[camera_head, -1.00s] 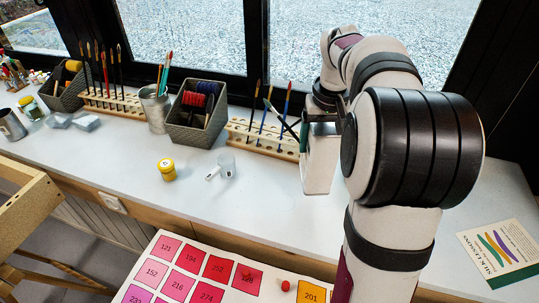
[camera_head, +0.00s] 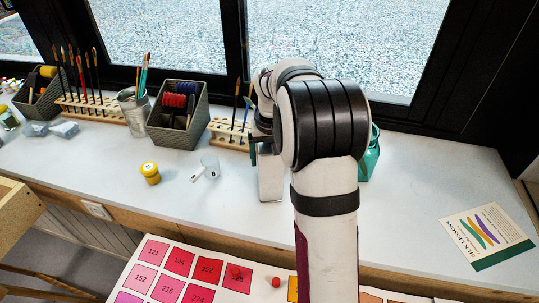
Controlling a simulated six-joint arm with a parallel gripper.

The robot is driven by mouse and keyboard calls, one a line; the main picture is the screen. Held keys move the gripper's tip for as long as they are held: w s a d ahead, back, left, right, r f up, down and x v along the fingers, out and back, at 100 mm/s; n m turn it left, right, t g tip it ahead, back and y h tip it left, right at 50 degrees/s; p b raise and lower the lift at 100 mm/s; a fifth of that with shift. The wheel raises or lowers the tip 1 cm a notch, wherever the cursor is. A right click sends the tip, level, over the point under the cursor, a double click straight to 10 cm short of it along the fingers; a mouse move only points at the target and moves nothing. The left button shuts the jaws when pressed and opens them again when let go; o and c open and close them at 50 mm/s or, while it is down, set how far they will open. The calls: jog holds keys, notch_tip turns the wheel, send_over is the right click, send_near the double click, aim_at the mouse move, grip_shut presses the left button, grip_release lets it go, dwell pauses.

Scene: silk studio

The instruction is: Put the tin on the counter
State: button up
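The tin (camera_head: 270,177) is a pale, upright rectangular can near the middle of the counter (camera_head: 225,222), left of my arm. My gripper (camera_head: 264,142) is at the tin's upper part, with one dark finger visible along its left side. It appears shut on the tin; the other finger and the tin's top are largely hidden by my wrist. The tin's base is at or just above the counter surface; I cannot tell whether it touches.
A teal jar (camera_head: 371,158) is partly hidden behind my arm. The counter's right part is bare up to a leaflet (camera_head: 484,238).

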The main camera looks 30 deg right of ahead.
jog(key=shift+o, duration=0.9)
jog(key=r, duration=0.4)
jog(key=s+r, duration=0.1)
jog(key=r, duration=0.7)
jog(key=shift+s+a+r, duration=0.1)
jog(key=shift+s+a, duration=0.25)
jog(key=shift+a, duration=0.05)
jog(key=s+a+f+g+y, duration=0.1)
jog(key=s+a+f, duration=0.3)
jog(key=s+a, duration=0.6)
jog(key=s+a+f+y, duration=0.1)
jog(key=s+a+f, duration=0.3)
jog(key=s+a, duration=0.6)
jog(key=s, duration=0.8)
jog(key=shift+a+m+g+y, duration=0.3)
jog(key=shift+a+g, duration=0.1)
